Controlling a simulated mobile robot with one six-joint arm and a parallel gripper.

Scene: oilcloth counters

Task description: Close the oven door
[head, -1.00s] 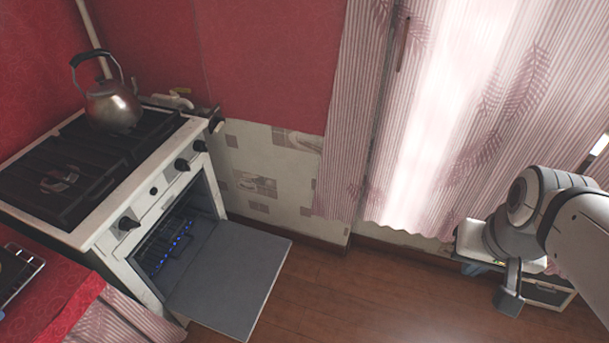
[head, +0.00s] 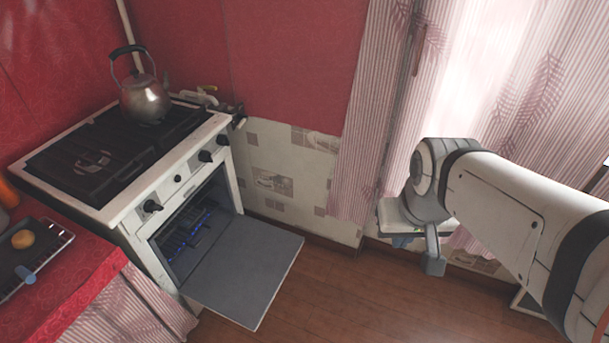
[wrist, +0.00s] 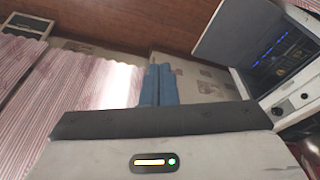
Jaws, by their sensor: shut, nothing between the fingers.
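The white oven (head: 165,205) stands at the left in the head view. Its grey door (head: 240,268) hangs open, lowered flat over the floor, and the dark cavity with small blue lights shows behind it. In the wrist view the open door (wrist: 237,35) is at the upper right, next to the lit cavity (wrist: 280,45). My gripper (head: 403,241) is right of the door in the head view, apart from it and partly hidden by my arm. Its blue fingers (wrist: 158,72) are together and empty in the wrist view.
A metal kettle (head: 146,100) stands on the stovetop. A red counter (head: 60,285) with a tray (head: 35,262) is at the lower left. Striped curtains (head: 365,130) hang behind my arm. Wooden floor (head: 330,290) is clear between the door and my arm.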

